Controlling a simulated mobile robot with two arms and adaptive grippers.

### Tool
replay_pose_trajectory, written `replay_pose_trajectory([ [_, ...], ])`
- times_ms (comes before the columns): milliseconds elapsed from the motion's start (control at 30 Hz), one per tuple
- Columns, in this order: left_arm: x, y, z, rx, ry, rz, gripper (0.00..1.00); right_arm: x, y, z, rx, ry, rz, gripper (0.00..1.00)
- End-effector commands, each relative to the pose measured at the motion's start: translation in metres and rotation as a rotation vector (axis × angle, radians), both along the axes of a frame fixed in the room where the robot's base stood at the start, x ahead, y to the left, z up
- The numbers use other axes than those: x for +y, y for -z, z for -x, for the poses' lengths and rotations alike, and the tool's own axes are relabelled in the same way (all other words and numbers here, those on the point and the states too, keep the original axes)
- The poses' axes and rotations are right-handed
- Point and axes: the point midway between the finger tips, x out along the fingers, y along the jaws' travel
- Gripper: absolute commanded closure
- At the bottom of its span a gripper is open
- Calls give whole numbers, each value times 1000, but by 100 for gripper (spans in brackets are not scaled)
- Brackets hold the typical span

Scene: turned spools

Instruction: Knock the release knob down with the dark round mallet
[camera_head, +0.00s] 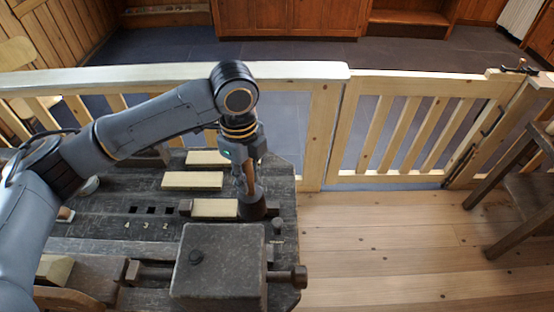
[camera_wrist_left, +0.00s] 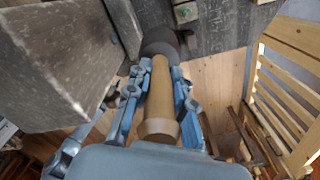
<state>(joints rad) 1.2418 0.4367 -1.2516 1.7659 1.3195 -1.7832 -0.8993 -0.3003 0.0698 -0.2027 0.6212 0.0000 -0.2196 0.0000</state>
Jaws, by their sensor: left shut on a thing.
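The mallet has a dark round head (camera_head: 252,204) and a light wooden handle. My left gripper (camera_head: 246,165) is shut on its handle and holds it upright, head down, over the right part of the dark workbench. In the left wrist view the handle (camera_wrist_left: 160,95) lies between the fingers of my left gripper (camera_wrist_left: 158,88), with the head (camera_wrist_left: 160,42) beyond them. I cannot tell which is the release knob. My right gripper is not in view.
The big grey block (camera_head: 225,280) with a screw bar stands in front of the mallet. Pale wood pieces (camera_head: 192,180) lie on the workbench (camera_head: 120,225). A wooden fence and gate (camera_head: 410,125) stand behind.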

Motion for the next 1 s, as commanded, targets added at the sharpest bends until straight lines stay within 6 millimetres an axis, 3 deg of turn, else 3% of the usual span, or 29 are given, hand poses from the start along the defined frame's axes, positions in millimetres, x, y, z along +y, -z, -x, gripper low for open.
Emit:
replay_pose_trajectory([
  [200,-34,-11,-5,-9,508,-1,100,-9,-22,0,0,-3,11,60],
  [433,-57,-14,-7,-15,875,-7,100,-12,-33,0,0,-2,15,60],
  [667,-62,-11,-8,-15,989,-10,100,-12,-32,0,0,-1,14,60],
  [1000,-62,14,-8,-16,989,-10,100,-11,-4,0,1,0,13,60],
])
